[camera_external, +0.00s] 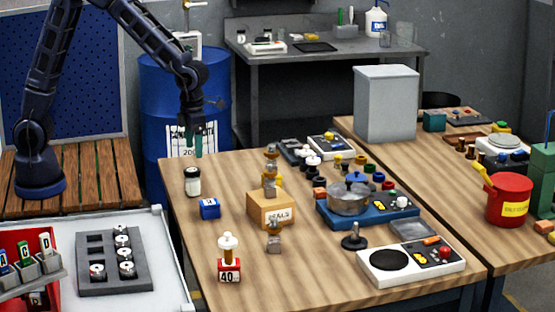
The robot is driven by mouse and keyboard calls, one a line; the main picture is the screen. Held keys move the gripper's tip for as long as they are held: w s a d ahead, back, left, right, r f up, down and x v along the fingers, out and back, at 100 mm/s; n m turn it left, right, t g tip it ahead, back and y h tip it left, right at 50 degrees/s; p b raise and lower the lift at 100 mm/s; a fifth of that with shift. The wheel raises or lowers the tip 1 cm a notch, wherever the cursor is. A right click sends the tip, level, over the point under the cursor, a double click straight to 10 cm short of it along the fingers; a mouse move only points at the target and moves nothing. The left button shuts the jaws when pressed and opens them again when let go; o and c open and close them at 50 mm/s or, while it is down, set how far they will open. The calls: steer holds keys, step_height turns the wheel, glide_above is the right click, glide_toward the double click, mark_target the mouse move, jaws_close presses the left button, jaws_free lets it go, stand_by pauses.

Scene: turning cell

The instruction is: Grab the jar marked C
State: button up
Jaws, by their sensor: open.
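My gripper (194,143) hangs with its teal fingers pointing down above the back left corner of the wooden table. It is open and holds nothing that I can see. A small jar (193,185) with a pale body and dark bands stands upright on the table below the gripper, apart from it. No letter can be read on this jar. At the far left a red rack (50,285) holds small lettered items. A green one (24,255) appears to bear a C, between a blue A and a white D. I cannot tell whether it is a jar.
A blue box (209,208) and a wooden block with figures (265,212) stand near the small jar. A blue drum (150,90) stands behind the table. A grey tray (96,282) with metal parts lies on the white surface at left.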

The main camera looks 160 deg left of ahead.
mark_target(193, 170)
step_height(193, 170, down, 5)
steer(key=shift+d+f, duration=0.15)
steer(key=shift+f, duration=1.2)
steer(key=shift+d+f, duration=0.15)
steer(key=shift+f, duration=1.2)
steer(key=c, duration=1.1)
steer(key=shift+r, duration=0.1)
